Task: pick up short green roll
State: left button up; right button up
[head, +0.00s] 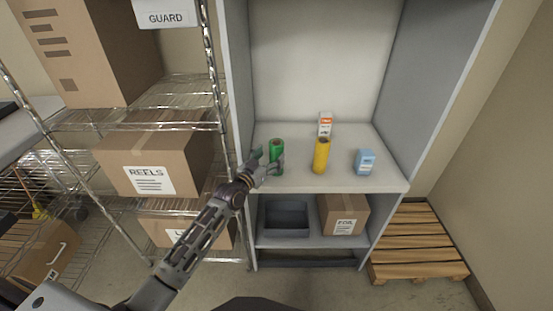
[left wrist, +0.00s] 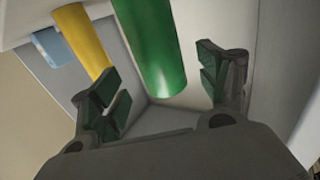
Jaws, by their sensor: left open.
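The short green roll (head: 276,150) stands upright on the grey cabinet's shelf (head: 340,181), at its left side. My left gripper (head: 267,163) is open at the roll, with its fingers near the roll's sides. In the left wrist view the green roll (left wrist: 152,45) shows between the two open fingers of my left gripper (left wrist: 160,85), with space on both sides. I cannot tell whether a finger touches it. My right gripper is not in view.
A taller yellow roll (head: 321,156) stands to the right, with a white and orange box (head: 325,124) behind it and a blue carton (head: 365,161) further right. The cabinet's left wall (head: 240,85) is close to my left gripper. A wire rack (head: 135,125) with boxes stands left.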

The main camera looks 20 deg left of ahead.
aim_at(272, 154)
pick_arm(q)
jog(key=shift+w, duration=0.2)
jog(key=shift+w+d, duration=0.2)
jog(key=shift+w, duration=0.3)
jog(key=shift+x, duration=1.05)
jog(key=shift+w+d+f, duration=0.1)
jog(key=shift+w, duration=0.65)
jog(key=shift+w+d, duration=0.1)
jog(key=shift+c, duration=0.4)
jog(key=c, duration=1.3)
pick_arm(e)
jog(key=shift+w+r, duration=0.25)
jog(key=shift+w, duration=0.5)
